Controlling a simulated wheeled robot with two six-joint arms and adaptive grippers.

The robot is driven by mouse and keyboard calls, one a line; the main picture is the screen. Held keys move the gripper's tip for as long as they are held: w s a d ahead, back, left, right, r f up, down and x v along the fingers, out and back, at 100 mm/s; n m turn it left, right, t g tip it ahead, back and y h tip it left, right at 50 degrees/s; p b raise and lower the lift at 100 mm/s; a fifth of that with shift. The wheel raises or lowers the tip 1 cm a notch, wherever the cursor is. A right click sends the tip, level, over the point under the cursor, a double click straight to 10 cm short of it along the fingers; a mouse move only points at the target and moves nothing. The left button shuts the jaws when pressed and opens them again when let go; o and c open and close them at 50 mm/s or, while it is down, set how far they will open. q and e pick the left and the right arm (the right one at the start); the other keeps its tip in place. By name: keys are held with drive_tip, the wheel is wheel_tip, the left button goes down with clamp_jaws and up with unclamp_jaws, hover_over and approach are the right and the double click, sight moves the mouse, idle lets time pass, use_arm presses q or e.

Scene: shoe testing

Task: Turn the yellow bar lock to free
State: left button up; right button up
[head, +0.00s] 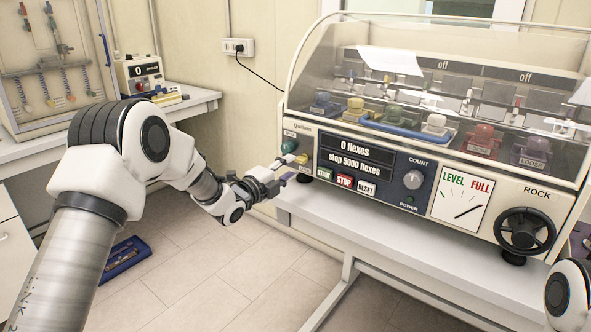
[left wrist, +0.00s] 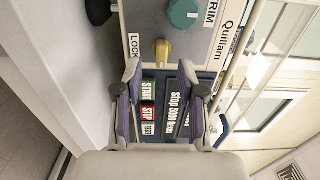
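The yellow bar lock (head: 302,158) sits at the left end of the machine's front panel, below the green knob (head: 289,146). In the left wrist view the yellow bar (left wrist: 163,51) runs up and down the picture, beside a LOCK label (left wrist: 134,45). My left gripper (head: 286,168) is at this end of the panel. In the left wrist view its two fingers (left wrist: 160,72) are spread, with the yellow bar in line with the gap, near the tips. Neither finger visibly touches it. My right gripper is out of view; only part of that arm shows.
START (head: 324,174), STOP (head: 344,181) and RESET (head: 366,188) buttons lie just right of the gripper, under a display (head: 355,158). The machine has a clear cover (head: 430,75). A blue tray (head: 127,258) lies on the floor.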

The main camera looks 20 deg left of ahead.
sight(298, 162)
use_arm(q)
drive_tip(key=shift+w, duration=1.05)
drive_tip(key=shift+w+d+r, duration=0.25)
drive_tip(key=shift+w+d, duration=0.4)
drive_tip(key=shift+d, duration=0.25)
drive_tip(key=shift+a+f, duration=0.15)
drive_tip(key=shift+a, duration=0.1)
drive_tip(key=shift+c, duration=0.6)
clamp_jaws()
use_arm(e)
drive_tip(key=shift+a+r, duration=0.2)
